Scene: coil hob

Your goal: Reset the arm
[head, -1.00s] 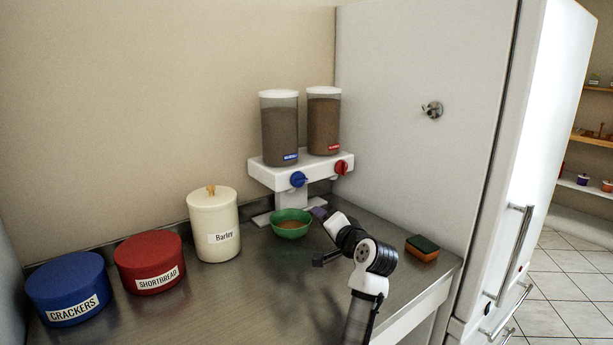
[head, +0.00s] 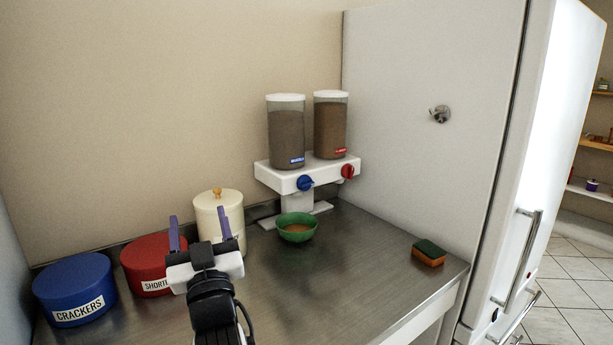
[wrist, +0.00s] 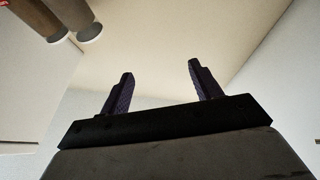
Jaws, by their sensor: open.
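My gripper (head: 199,230) is raised above the counter at the lower left of the head view, in front of the red and cream canisters. Its two purple fingers point up and stand apart with nothing between them. In the wrist view the open fingers (wrist: 161,88) face the wall and ceiling, and the gripper is empty. The gripper and wrist hide part of the red canister (head: 147,255), labelled as shortbread, and part of the cream canister (head: 219,207).
A green bowl (head: 296,228) with brown contents stands below the two-container dispenser (head: 291,176). A blue crackers canister (head: 75,285) is at left. A sponge (head: 429,253) lies near the counter's right end. The counter's middle (head: 335,275) is clear. A tall white fridge (head: 425,60) bounds the right.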

